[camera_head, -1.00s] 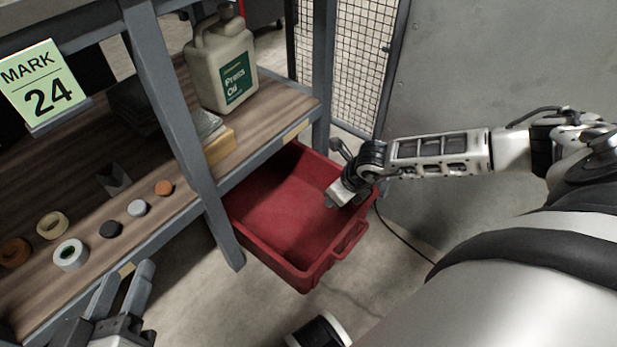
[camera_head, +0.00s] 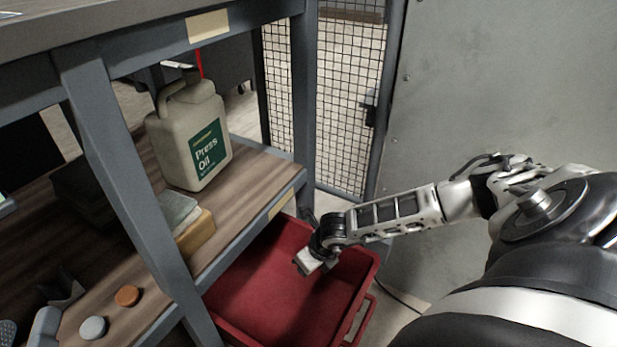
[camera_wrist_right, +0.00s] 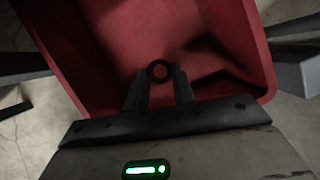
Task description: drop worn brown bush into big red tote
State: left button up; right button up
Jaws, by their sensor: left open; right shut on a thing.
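The worn brown bush (camera_wrist_right: 159,72) shows in the right wrist view as a small dark brownish ring between the fingertips of my right gripper (camera_wrist_right: 159,80). That gripper is shut on it. The big red tote (camera_wrist_right: 100,50) fills the view behind the bush. In the head view, my right gripper (camera_head: 308,264) hangs over the red tote (camera_head: 262,305), beside the shelf; the bush cannot be made out there. My left gripper (camera_head: 28,325) is open at the lower left, over the shelf, and partly cut off by the frame.
On the wooden shelf lie an orange disc (camera_head: 127,295) and a pale grey disc (camera_head: 93,327). A Press Oil jug (camera_head: 190,140) and a yellowish block (camera_head: 196,232) stand farther back. A grey shelf post (camera_head: 130,180) rises left of the tote. A mesh panel (camera_head: 340,100) stands behind.

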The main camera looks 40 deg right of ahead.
pick_arm(q)
jog(key=shift+w+a+r+m+t+h, duration=0.1)
jog(key=shift+w+r+m+t+h, duration=0.15)
jog(key=shift+r+m+t+h, duration=0.45)
pick_arm(e)
jog(key=shift+f, duration=0.45)
pick_arm(q)
jog(key=shift+r+g, duration=0.2)
jog(key=shift+g, duration=0.1)
pick_arm(e)
jog(key=o, duration=1.1)
jog(key=shift+c, duration=0.2)
jog(key=shift+s+r, duration=0.1)
jog(key=shift+r, duration=0.3)
pick_arm(q)
notch_tip(320, 180, down, 6)
jog(key=s+n+g+y+p, duration=0.2)
jog(key=g+y+p, duration=0.1)
jog(key=p, duration=0.3)
jog(key=shift+s+g, duration=0.2)
jog(key=shift+g, duration=0.4)
pick_arm(e)
jog(key=v, duration=1.5)
jog(key=shift+s+r, duration=0.1)
